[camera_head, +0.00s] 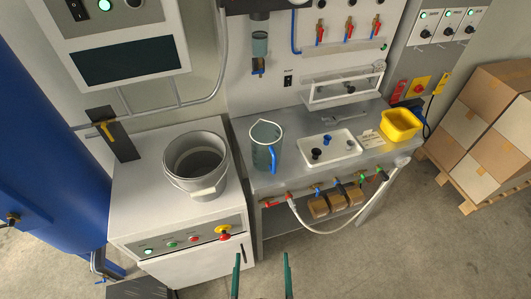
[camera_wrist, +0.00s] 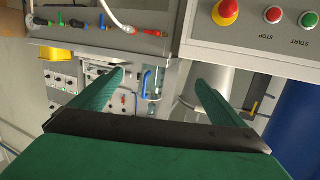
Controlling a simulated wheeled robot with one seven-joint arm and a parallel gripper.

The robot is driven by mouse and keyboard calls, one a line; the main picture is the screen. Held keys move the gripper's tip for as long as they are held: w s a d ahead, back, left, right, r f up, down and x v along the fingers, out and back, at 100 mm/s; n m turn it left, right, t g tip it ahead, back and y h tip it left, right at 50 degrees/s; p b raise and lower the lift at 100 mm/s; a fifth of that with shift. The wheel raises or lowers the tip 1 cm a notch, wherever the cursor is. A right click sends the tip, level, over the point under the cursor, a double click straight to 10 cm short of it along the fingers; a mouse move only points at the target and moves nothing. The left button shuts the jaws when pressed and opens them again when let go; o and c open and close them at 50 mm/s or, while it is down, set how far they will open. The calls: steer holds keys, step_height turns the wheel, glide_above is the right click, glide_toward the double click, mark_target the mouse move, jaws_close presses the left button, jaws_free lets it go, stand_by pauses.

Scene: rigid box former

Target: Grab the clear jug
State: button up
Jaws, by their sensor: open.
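The clear jug (camera_head: 265,146) stands upright on the grey workbench in the head view, with its blue handle on the right side facing front. My gripper (camera_head: 262,272) is at the bottom edge of the head view, in front of and below the bench. Its two green fingers are spread apart with nothing between them. In the wrist view, the jug (camera_wrist: 153,84) seems to show small beyond the fingers, with its blue handle partly seen. My gripper (camera_wrist: 158,80) is open there too, apart from the jug.
A grey bucket (camera_head: 196,163) stands on the white cabinet left of the jug. Right of the jug are a white tray (camera_head: 332,149) with small fittings and a yellow bin (camera_head: 401,125). Valves and a pale hose (camera_head: 330,232) line the bench's front edge. Cardboard boxes (camera_head: 490,130) stand far right.

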steer(key=w+r+t, duration=0.1)
steer(key=w+r, duration=0.3)
steer(key=w, duration=0.9)
steer(key=m+h, duration=0.1)
steer(key=h, duration=0.1)
glide_toward(265, 153)
steer(key=w, duration=0.3)
steer(key=shift+t, duration=0.4)
steer(key=w, duration=0.2)
steer(key=w+d, duration=0.1)
steer(key=w, duration=0.2)
steer(key=shift+f, duration=0.2)
steer(key=shift+w+d+r, duration=0.1)
steer(key=shift+w+r, duration=0.1)
steer(key=shift+w, duration=1.15)
steer(key=shift+w+d+r, duration=0.1)
steer(key=shift+w+r, duration=0.05)
steer(key=shift+w, duration=1.15)
steer(key=c, duration=1.2)
